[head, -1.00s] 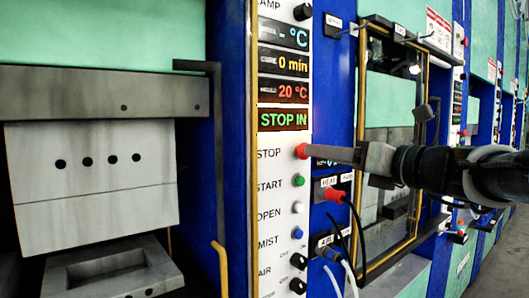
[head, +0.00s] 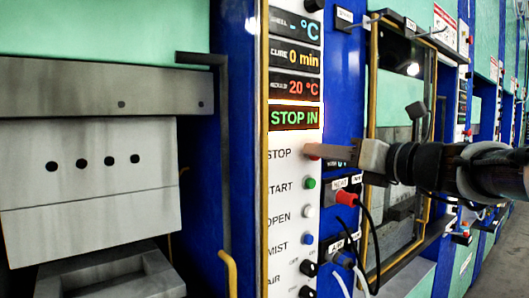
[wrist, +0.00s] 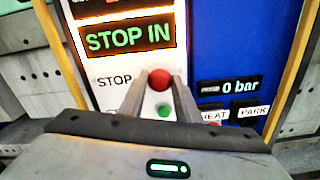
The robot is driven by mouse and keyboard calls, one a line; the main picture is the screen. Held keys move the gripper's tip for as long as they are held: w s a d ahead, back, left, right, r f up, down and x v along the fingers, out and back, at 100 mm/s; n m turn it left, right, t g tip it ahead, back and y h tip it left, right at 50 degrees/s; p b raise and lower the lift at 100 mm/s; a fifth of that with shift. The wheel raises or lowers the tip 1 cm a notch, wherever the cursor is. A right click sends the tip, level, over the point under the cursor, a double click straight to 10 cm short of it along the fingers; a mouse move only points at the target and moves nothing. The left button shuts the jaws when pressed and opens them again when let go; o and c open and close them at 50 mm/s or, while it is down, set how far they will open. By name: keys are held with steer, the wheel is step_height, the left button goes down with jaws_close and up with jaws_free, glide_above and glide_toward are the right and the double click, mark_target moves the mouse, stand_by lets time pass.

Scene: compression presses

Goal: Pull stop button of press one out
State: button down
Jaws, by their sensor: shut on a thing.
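The red stop button (head: 310,157) is on the white control panel, beside the STOP label. In the head view my gripper's fingers hide most of it. In the wrist view the red button (wrist: 160,80) sits between my two fingertips. My gripper (head: 313,150), also in the wrist view (wrist: 159,86), is shut on the button from its two sides. The display (head: 295,117) above reads STOP IN in green, and it also shows in the wrist view (wrist: 130,36).
Below are the green start button (head: 310,183), a white open button (head: 310,212), a blue mist button (head: 309,239) and black knobs. A yellow handle (head: 228,268) stands at the left.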

steer(key=shift+s+d, duration=0.45)
steer(key=shift+s, duration=0.15)
steer(key=c, duration=1.3)
jaws_free()
steer(key=v, duration=1.7)
steer(key=shift+s+d, duration=0.2)
steer(key=shift+s, duration=0.05)
steer(key=shift+r, duration=0.1)
